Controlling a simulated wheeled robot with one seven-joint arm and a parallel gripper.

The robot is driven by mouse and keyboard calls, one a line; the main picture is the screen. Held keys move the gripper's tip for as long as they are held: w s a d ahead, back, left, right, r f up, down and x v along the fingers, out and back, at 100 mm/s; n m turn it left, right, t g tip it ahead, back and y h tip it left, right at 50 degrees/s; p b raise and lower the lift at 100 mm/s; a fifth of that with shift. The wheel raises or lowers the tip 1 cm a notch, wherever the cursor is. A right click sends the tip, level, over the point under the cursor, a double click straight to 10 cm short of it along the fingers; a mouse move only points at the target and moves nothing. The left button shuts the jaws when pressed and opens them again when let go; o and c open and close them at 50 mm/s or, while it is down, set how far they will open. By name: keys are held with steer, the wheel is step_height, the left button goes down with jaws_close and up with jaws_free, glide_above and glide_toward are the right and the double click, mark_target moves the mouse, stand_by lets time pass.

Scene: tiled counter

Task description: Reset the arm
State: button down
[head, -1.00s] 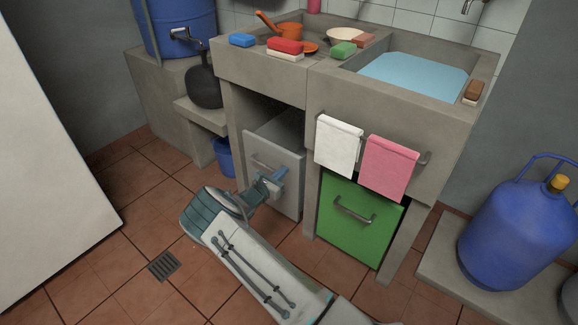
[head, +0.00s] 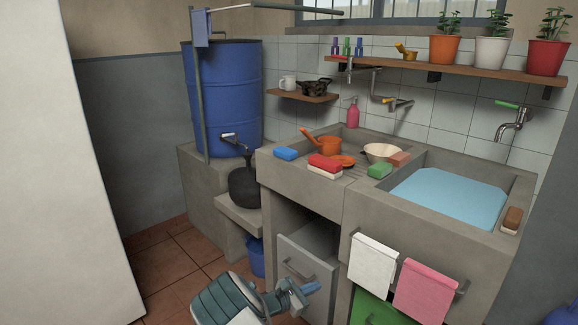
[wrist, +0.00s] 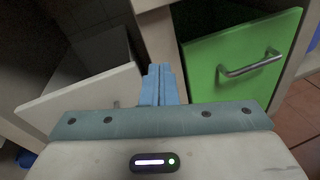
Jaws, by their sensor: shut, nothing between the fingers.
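My gripper (head: 310,288) is low in the head view, in front of the grey cabinet door (head: 322,252) under the counter. Its blue fingers (wrist: 158,86) are together and empty in the wrist view. The grey door stands ajar, with a bar handle (head: 298,270) close to my gripper in the picture; I cannot tell whether they touch. In the wrist view, a pale panel (wrist: 80,98) is left of the fingers and the green door (wrist: 232,78) with a metal handle (wrist: 250,64) is right of them.
The concrete counter (head: 300,180) holds a sink (head: 448,197), sponges and an orange pan (head: 329,145). White (head: 373,260) and pink (head: 424,290) towels hang in front. A blue barrel (head: 222,98) stands at the back left. Tiled floor (head: 170,265) is open at the lower left.

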steer(key=s+d+r+m+g+y+p, duration=0.25)
steer(key=s+r+m, duration=0.2)
steer(key=r, duration=0.45)
steer(key=s+d+r+m+g+y+p, duration=0.1)
steer(key=s+d+r+m+g+p, duration=0.3)
steer(key=r, duration=0.5)
steer(key=s+d+r+m+g+y+p, duration=0.2)
steer(key=s+d+r+m+p, duration=0.3)
steer(key=r, duration=0.4)
steer(key=s+a+r+m+t+y+p, duration=0.2)
steer(key=s+r+m+y+p, duration=0.6)
steer(key=s+r, duration=1.4)
steer(key=a+m+p, duration=0.1)
steer(key=a+p, duration=0.1)
steer(key=p, duration=0.1)
steer(key=shift+s+r, duration=0.2)
steer(key=shift+r, duration=0.05)
